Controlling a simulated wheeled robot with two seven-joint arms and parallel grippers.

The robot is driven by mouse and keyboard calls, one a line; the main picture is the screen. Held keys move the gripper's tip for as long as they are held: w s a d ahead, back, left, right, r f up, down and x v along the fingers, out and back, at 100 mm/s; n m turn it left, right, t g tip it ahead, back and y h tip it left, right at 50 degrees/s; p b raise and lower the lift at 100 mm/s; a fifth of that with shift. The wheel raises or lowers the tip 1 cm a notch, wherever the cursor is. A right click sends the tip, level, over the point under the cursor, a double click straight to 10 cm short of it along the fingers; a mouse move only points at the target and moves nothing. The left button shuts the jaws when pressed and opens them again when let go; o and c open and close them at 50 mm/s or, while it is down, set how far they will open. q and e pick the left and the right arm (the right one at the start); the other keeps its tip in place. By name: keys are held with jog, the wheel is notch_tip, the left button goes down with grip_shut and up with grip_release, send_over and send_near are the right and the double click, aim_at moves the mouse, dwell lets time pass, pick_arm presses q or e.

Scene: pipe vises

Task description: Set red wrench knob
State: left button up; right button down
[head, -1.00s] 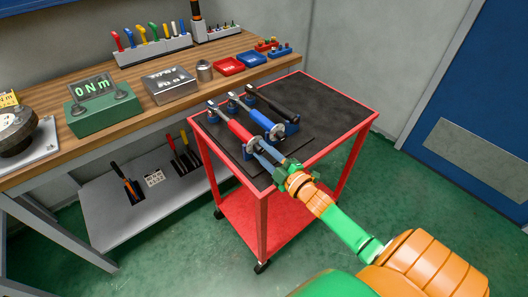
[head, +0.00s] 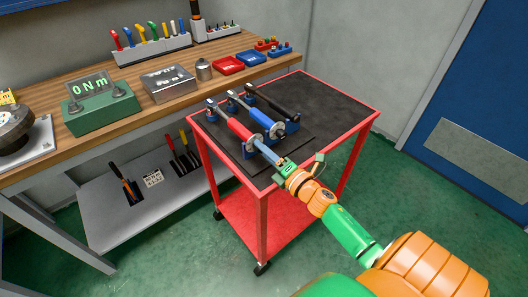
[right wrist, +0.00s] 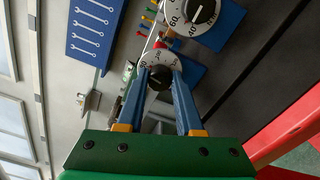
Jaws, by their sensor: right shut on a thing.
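The red wrench (head: 238,127) lies in its stand on the black-topped red cart, its near end toward me. Its dial knob (right wrist: 160,77), a black centre in a white numbered ring, sits between the blue fingers of my right gripper (right wrist: 165,88) in the right wrist view. In the head view the right gripper (head: 268,152) comes from the lower right and is shut on that knob, which it partly hides. My left gripper is not in view.
The blue wrench (head: 257,116) and black wrench (head: 272,100) lie close beside the red one; the blue one's dial (right wrist: 196,12) is close to my fingers. A green torque display (head: 98,100) reading 0 Nm stands on the wooden bench (head: 140,118). The cart's right side is clear.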

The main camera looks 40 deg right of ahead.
jog(key=shift+n, duration=1.1)
jog(key=c, duration=0.5)
grip_release()
jog(key=shift+c, duration=0.2)
jog(key=s, duration=0.3)
jog(key=s+b, duration=0.1)
jog(key=s, duration=0.2)
jog(key=shift+s+d+f, duration=0.1)
jog(key=shift+s+d, duration=0.05)
jog(key=shift+d, duration=0.05)
jog(key=shift+s, duration=0.45)
